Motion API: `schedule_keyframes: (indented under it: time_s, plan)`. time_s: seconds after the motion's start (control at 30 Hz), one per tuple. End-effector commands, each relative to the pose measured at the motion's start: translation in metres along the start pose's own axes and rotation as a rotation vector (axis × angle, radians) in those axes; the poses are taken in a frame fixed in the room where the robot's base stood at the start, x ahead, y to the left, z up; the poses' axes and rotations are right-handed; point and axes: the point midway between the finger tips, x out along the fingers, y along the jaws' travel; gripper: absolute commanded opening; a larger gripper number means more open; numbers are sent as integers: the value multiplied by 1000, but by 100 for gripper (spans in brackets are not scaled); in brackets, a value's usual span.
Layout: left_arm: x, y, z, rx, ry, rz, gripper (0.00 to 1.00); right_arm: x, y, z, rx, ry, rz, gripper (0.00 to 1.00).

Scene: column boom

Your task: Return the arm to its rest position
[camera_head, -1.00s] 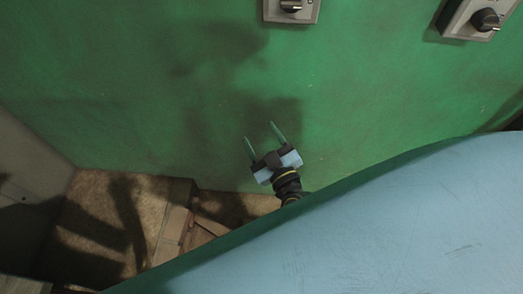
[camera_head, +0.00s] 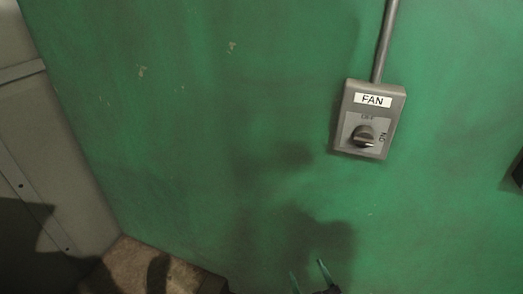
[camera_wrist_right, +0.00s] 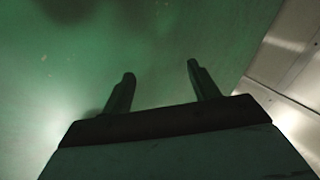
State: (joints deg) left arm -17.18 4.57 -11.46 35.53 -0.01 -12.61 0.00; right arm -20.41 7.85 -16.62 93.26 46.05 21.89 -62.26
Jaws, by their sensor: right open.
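My right gripper (camera_head: 309,276) shows at the bottom edge of the head view, only its two finger tips and a bit of its body in frame. In the right wrist view its two fingers (camera_wrist_right: 160,78) stand apart with nothing between them, in front of the green wall (camera_wrist_right: 70,50). The rest of the right arm is out of frame below. My left gripper is not in either view.
A grey switch box (camera_head: 369,121) labelled FAN, with a dark knob, is on the green wall (camera_head: 200,130), a conduit (camera_head: 385,40) running up from it. Grey metal panels (camera_head: 50,130) stand at left. Brown floor (camera_head: 145,268) shows at lower left.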

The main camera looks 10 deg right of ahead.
Motion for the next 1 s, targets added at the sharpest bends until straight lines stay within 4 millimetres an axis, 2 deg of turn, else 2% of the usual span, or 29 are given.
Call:
schedule_keyframes:
  time_s: [0.07,0.17,0.27,0.3,0.37,0.4,0.47,0.5,0.57,0.6,0.7,0.83,0.9,1.0]
  plan:
    - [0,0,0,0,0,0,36,-1,-3,7,0,-15,-13,60]
    - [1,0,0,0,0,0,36,-8,-16,37,5,-79,-66,60]
    - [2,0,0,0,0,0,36,-26,-38,92,22,-206,-155,60]
    - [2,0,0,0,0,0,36,-37,-48,118,32,-273,-195,60]
    - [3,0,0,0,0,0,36,-58,-61,157,50,-383,-249,60]
    - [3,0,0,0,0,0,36,-74,-68,183,62,-460,-281,60]
    - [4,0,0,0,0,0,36,-102,-78,218,80,-578,-323,60]
    - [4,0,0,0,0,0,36,-122,-83,241,93,-659,-345,60]
    - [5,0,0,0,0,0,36,-156,-88,273,110,-786,-372,60]
    - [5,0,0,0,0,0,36,-179,-91,292,120,-869,-384,60]
    - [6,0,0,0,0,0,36,-236,-92,330,140,-1063,-397,60]
    - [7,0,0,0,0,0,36,-296,-90,358,151,-1257,-391,60]
    - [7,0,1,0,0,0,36,-318,-88,366,153,-1325,-383,60]
    - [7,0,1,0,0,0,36,-335,-86,372,153,-1378,-375,60]
